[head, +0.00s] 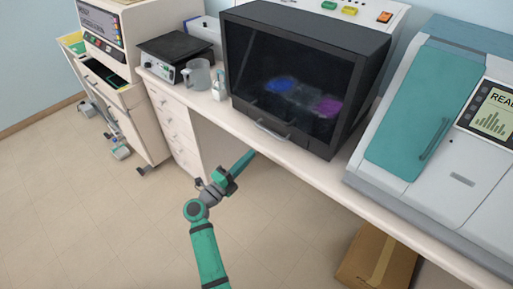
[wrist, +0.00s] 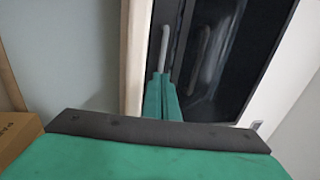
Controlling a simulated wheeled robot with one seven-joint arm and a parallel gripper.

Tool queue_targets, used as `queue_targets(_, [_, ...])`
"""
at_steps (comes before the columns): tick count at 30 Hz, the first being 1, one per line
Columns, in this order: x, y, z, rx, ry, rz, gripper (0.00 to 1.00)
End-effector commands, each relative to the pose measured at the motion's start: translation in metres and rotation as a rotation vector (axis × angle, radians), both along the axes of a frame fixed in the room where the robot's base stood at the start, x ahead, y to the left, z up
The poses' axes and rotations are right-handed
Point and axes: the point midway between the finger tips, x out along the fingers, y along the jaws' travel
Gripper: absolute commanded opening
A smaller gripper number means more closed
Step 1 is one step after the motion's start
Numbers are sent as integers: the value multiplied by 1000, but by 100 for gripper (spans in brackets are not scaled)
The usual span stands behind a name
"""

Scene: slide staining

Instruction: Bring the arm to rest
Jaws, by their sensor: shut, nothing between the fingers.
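My gripper (head: 246,160) is at the end of my green arm, in front of the bench's front edge and below the dark cabinet. In the wrist view its green fingers (wrist: 162,98) are together with nothing between them. The gripper holds nothing. The arm is stretched forward over the floor from the bottom of the head view.
The dark glass-fronted cabinet (head: 300,75) with a bar handle (head: 270,131) stands on the bench (head: 325,172). A teal-doored machine (head: 410,105) is to its right. A beaker (head: 196,75) and hotplate (head: 175,52) are left. A cardboard box (head: 375,262) lies below.

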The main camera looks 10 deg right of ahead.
Motion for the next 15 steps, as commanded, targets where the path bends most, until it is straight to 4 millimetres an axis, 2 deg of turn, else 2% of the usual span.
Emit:
queue_targets(1, [-6, 11, -2, -1, 1, 9, 0])
queue_targets(6, [-20, 30, -6, -1, 1, 11, 0])
queue_targets(15, [-27, 36, -8, 0, 1, 9, 0])
